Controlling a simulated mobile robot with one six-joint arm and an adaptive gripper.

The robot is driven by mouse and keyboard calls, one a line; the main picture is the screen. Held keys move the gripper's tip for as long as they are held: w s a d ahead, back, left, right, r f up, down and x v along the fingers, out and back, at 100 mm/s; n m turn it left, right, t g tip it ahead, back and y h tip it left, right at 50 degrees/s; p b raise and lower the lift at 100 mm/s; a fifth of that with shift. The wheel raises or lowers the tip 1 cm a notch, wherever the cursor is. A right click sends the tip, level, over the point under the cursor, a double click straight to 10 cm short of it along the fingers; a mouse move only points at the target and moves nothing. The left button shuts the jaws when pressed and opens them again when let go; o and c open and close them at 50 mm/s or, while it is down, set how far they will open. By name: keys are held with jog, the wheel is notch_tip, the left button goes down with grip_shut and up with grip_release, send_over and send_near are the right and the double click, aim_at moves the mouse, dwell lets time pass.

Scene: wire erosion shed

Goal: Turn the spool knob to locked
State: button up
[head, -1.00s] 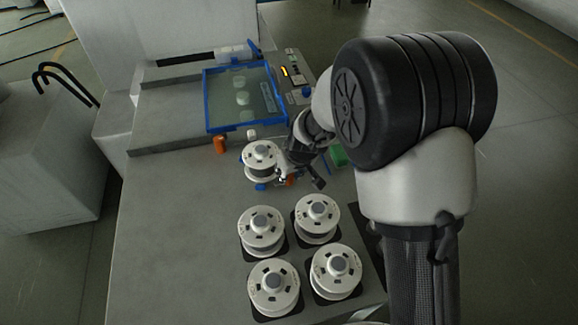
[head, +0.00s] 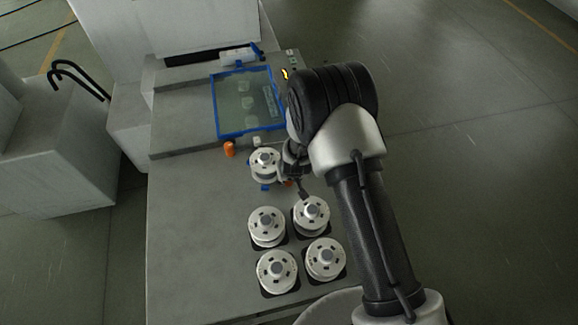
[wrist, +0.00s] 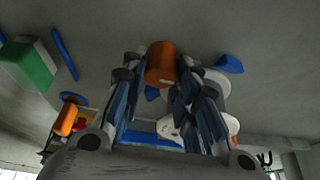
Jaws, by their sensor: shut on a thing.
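The white spool (head: 264,161) stands upright near the middle of the bench, with blue pieces at its base. The orange spool knob (wrist: 161,64) shows as a short cylinder between my fingertips in the wrist view. In the head view only a small orange bit (head: 289,183) of it shows at the spool's lower right. My gripper (wrist: 160,82) is shut on the knob; in the head view the gripper (head: 292,180) is right beside the spool, partly covered by my arm. I cannot tell the knob's setting, and no lock mark is readable.
Several white spools (head: 267,227) sit on dark pads in front. A blue-framed tray (head: 247,132) lies behind, with an orange cylinder (head: 229,149) near its corner. A green block (wrist: 28,65) and blue rod (wrist: 64,53) show in the wrist view. The bench's left side is clear.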

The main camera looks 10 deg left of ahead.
jog(key=shift+w+a+r+m+h+p, duration=0.15)
jog(key=shift+m+p, duration=0.25)
jog(key=shift+p, duration=1)
jog(key=shift+r+m+h+p, duration=0.2)
jog(key=shift+m+p, duration=0.2)
jog(key=shift+p, duration=1)
jog(key=shift+m+t+p, duration=0.3)
jog(key=shift+p, duration=0.55)
jog(key=m+h+p, duration=0.1)
jog(key=p, duration=0.1)
jog(key=shift+m+p, duration=0.3)
jog(key=shift+p, duration=0.1)
jog(key=shift+a+f+m+h, duration=0.15)
jog(key=shift+m+h, duration=0.2)
jog(key=shift+m, duration=0.75)
jog(key=shift+m+h, duration=0.4)
jog(key=shift+m, duration=0.6)
jog(key=o, duration=1.1)
jog(key=shift+s+f, duration=0.1)
jog(key=shift+s, duration=0.1)
jog(key=shift+c, duration=0.2)
